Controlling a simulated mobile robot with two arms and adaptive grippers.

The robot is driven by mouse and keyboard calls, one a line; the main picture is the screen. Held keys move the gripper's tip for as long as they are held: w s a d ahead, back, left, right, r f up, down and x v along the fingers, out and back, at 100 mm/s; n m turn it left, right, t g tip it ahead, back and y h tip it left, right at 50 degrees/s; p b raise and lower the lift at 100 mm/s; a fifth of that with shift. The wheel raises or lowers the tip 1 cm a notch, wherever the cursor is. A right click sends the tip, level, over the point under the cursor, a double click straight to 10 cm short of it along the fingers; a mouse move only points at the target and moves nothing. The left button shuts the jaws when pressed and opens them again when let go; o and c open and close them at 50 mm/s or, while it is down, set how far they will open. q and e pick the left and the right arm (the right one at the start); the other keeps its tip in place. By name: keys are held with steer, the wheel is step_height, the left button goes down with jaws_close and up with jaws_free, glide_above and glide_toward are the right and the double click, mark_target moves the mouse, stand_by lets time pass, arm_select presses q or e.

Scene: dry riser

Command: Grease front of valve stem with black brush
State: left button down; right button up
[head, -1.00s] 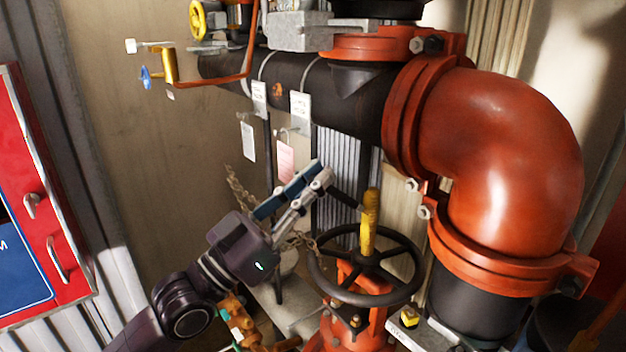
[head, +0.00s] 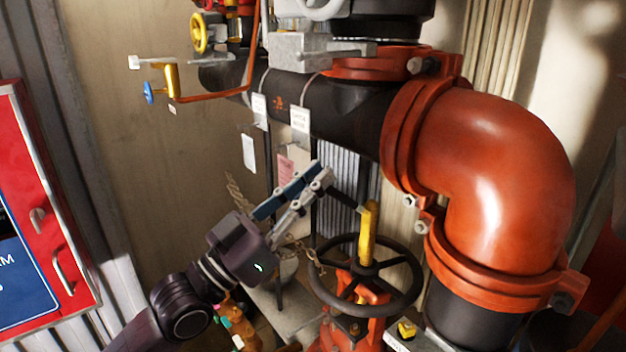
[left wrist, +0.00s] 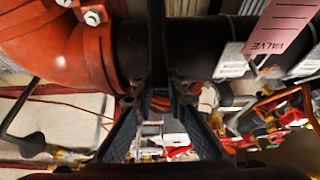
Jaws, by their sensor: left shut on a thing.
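The valve stem is a yellow upright rod (head: 368,232) rising through the hub of a black handwheel (head: 400,298) on a red valve body (head: 352,328). My left gripper (head: 322,178) is left of the stem and above the wheel's far left side, shut on the black brush (head: 346,201). The brush slants down to the right, its end close to the upper stem; I cannot tell whether they touch. In the left wrist view, the dark brush (left wrist: 157,45) stands between the fingers, and its far end is out of sight. My right gripper is not in view.
A large red elbow pipe (head: 490,180) fills the right side, with a black horizontal pipe (head: 345,112) behind. Paper tags (head: 300,120) hang from it. A chain (head: 236,190) hangs behind my gripper. A red cabinet (head: 30,180) stands at left. A bare wall (head: 150,180) lies between.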

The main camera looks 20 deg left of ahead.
arm_select(q)
steer(key=s+a+r, duration=0.2)
steer(key=s+a, duration=0.3)
steer(key=s, duration=0.1)
steer(key=shift+s+b, duration=0.15)
steer(key=shift+b, duration=0.15)
steer(key=shift+d, duration=0.1)
stand_by(1.2)
